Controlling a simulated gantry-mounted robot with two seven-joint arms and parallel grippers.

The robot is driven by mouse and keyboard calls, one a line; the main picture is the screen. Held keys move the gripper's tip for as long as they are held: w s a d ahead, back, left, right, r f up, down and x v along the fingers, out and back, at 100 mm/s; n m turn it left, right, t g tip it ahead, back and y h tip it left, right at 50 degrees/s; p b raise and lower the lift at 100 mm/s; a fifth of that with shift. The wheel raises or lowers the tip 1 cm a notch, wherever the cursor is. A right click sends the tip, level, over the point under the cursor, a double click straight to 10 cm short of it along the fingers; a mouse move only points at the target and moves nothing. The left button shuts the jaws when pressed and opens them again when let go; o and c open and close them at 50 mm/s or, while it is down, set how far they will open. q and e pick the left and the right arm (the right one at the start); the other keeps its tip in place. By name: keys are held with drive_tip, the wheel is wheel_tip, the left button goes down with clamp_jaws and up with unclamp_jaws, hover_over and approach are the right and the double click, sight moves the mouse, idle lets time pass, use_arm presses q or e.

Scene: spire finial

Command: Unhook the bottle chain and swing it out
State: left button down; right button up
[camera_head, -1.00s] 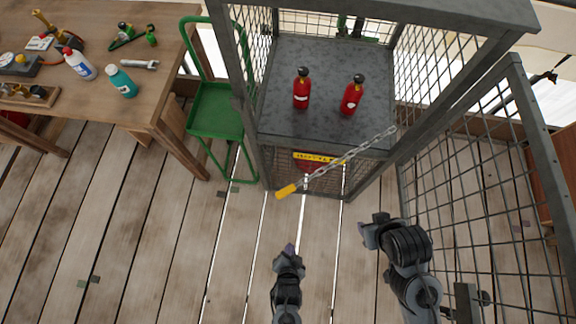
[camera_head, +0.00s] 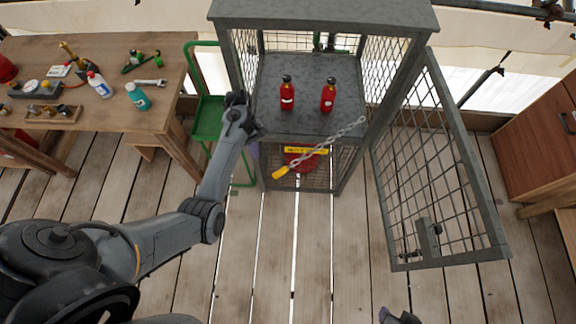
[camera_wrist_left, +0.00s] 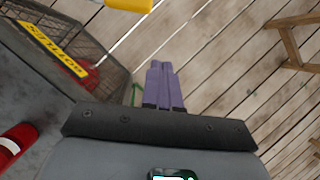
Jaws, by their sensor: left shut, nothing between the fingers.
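The chain (camera_head: 322,144) runs from the cage's right front post down to the left across the open front. Its free end carries a yellow grip (camera_head: 280,172), which hangs in front of the cage near the left post; part of the grip also shows at the top edge of the left wrist view (camera_wrist_left: 130,4). My left gripper (camera_head: 254,150) is beside the cage's left front post, apart from the grip; its purple fingers (camera_wrist_left: 164,84) are together and empty. My right gripper (camera_head: 388,316) is only partly in view at the bottom edge.
Two red bottles (camera_head: 287,95) (camera_head: 328,97) stand on the cage shelf (camera_head: 310,65). The mesh door (camera_head: 435,160) stands open at the right. A green cart (camera_head: 207,118) and a cluttered workbench (camera_head: 160,100) are at the left. The floor before the cage is clear.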

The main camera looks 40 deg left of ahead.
use_arm(q)
drive_tip(key=w+a+r+t, duration=0.1)
drive_tip(key=w+r, duration=0.3)
drive_tip(key=r, duration=0.1)
drive_tip(key=s+d+f+p, duration=0.1)
drive_tip(key=s+d+f, duration=0.1)
drive_tip(key=d+f, duration=0.5)
drive_tip(key=shift+x, duration=1)
use_arm(e)
drive_tip(key=shift+w+r, duration=0.15)
drive_tip(key=shift+r, duration=0.35)
drive_tip(key=shift+w+r, duration=0.15)
drive_tip(key=shift+r, duration=0.35)
use_arm(q)
drive_tip(key=shift+w+a, duration=0.1)
use_arm(e)
drive_tip(key=shift+a, duration=0.1)
